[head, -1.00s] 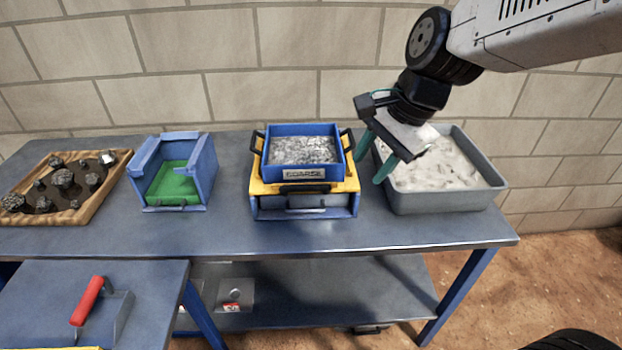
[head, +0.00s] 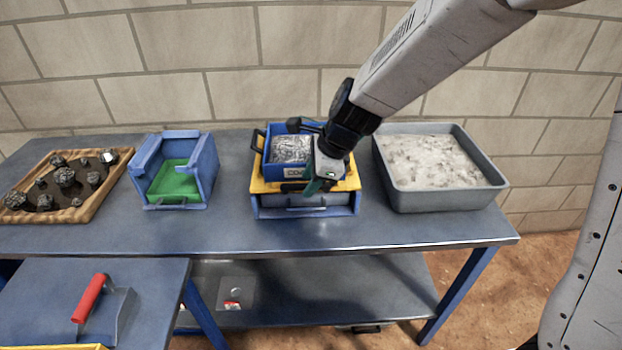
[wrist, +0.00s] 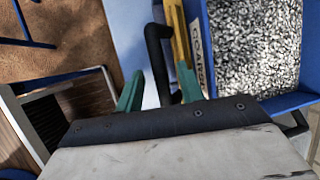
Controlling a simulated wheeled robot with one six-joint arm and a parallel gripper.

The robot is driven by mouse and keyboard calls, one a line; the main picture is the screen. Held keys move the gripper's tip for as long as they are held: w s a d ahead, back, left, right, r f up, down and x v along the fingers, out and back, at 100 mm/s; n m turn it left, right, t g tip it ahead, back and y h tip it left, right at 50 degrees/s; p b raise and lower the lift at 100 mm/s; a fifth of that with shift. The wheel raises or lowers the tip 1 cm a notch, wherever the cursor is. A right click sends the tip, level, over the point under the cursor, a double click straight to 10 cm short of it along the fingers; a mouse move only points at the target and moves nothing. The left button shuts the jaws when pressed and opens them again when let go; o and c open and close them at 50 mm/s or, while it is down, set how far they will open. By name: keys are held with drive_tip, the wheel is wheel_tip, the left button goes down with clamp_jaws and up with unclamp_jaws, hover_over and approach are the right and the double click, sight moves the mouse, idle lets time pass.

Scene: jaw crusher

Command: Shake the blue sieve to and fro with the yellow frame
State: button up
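The blue sieve (head: 270,155) holds grey granules and has a "COARSE" label on its front. It sits in the yellow frame (head: 262,187), on the blue stand. My gripper (head: 318,183) is pointed down at the front right of the frame and hides part of the sieve's right side. In the wrist view, my gripper's green fingers (wrist: 160,90) are apart, with the frame's black front handle (wrist: 155,55) showing between them. I cannot tell whether either finger touches it. The sieve's label side (wrist: 198,45) and granules show at right.
A grey tray (head: 440,200) of pale material stands right of the stand. A blue box with a green inside (head: 178,190) and a wooden tray of rocks (head: 90,205) stand to the left. Free bench top (head: 235,225) lies between box and stand. A brick wall is behind.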

drive_tip(key=shift+f, duration=0.15)
clamp_jaws()
drive_tip(key=w, duration=0.2)
drive_tip(key=shift+w, duration=0.4)
unclamp_jaws()
